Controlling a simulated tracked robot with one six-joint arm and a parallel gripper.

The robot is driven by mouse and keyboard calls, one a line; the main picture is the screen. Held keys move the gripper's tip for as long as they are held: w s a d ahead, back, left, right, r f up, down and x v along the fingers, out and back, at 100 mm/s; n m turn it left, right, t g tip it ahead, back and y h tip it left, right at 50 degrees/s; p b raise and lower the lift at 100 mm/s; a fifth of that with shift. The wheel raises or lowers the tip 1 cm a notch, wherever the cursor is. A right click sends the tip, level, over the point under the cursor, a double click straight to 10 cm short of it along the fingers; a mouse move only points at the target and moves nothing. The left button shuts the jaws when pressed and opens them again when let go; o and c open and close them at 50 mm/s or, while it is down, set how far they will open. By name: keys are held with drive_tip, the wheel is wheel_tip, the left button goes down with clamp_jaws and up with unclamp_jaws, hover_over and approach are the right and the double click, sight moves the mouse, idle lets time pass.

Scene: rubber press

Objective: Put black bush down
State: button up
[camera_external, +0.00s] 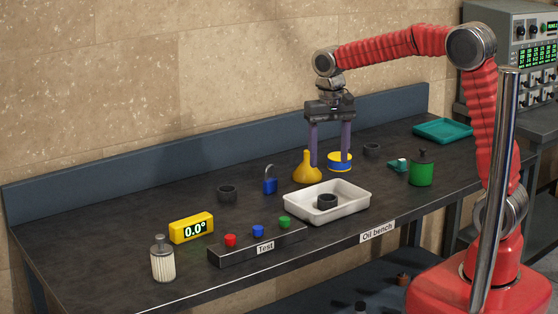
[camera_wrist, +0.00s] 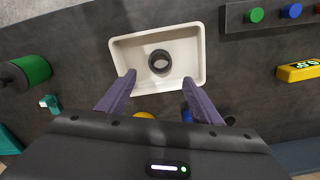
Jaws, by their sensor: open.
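A black bush (camera_external: 327,203), a short ring, stands inside the white tray (camera_external: 298,208) on the bench. In the wrist view the bush (camera_wrist: 160,53) lies ahead of the fingertips, with its hole facing the camera. My gripper (camera_external: 329,164) is open and empty, with its purple fingers pointing down. It hangs above and behind the tray, apart from the bush. In the wrist view the fingers (camera_wrist: 159,79) are spread wide, with nothing between them, and overlap the tray's near edge.
A green can (camera_external: 422,172) is at right. The Test button box (camera_external: 262,247) and yellow display (camera_external: 191,228) are at left.

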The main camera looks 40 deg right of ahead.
drive_tip(key=s+d+r+n+t, duration=0.1)
drive_tip(key=s+d+r+t, duration=0.1)
drive_tip(key=s+d, duration=0.5)
drive_tip(key=s+d+r+n+t, duration=0.2)
drive_tip(key=s+d, duration=0.5)
drive_tip(key=s, duration=0.7)
drive_tip(key=shift+s+n+t, duration=0.15)
drive_tip(key=shift+n+t, duration=0.15)
drive_tip(key=shift+t, duration=0.5)
drive_tip(key=shift+r, duration=0.1)
